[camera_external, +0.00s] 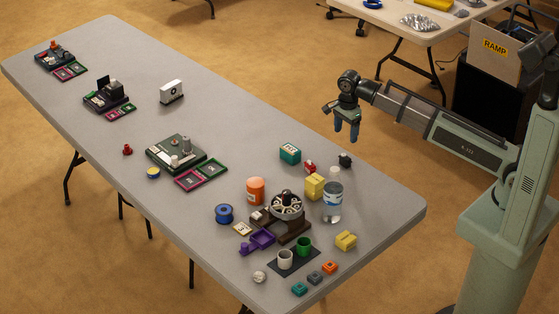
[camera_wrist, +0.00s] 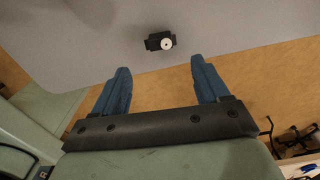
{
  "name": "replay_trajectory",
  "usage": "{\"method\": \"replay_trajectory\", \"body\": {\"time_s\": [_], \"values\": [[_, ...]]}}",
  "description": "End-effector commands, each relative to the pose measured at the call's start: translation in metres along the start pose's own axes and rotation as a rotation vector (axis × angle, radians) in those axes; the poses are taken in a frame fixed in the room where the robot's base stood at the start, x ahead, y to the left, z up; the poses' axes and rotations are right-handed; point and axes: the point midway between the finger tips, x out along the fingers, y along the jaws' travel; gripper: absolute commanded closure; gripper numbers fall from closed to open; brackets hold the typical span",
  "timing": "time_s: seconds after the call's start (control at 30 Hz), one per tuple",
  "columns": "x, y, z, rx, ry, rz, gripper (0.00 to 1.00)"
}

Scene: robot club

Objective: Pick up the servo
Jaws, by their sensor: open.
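The servo (camera_external: 345,160) is a small black block near the far right edge of the grey table. In the wrist view the servo (camera_wrist: 153,43) shows as a black body with a round white disc on top, ahead of and between the fingertips. My gripper (camera_external: 347,136) has blue fingers pointing down, and it is up in the air near the table's right edge. In the wrist view my gripper (camera_wrist: 160,66) is open, with nothing between its fingers. It does not touch the servo.
A red object (camera_external: 310,168), a teal box (camera_external: 290,153), a yellow block (camera_external: 314,187) and a water bottle (camera_external: 333,201) stand close to the servo. The grey table (camera_external: 240,105) is bare behind them. The table edge is close to the servo.

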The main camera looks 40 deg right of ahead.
Motion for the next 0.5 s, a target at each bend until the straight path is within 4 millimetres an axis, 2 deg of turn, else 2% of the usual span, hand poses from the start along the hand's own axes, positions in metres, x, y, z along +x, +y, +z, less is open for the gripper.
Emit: {"method": "replay_trajectory", "body": {"time_s": [0.3, 0.5], "values": [[0.048, 0.001, -0.001, -0.001, 0.001, 0.002, 0.26], [0.065, 0.000, -0.001, -0.001, 0.001, 0.001, 0.26]]}}
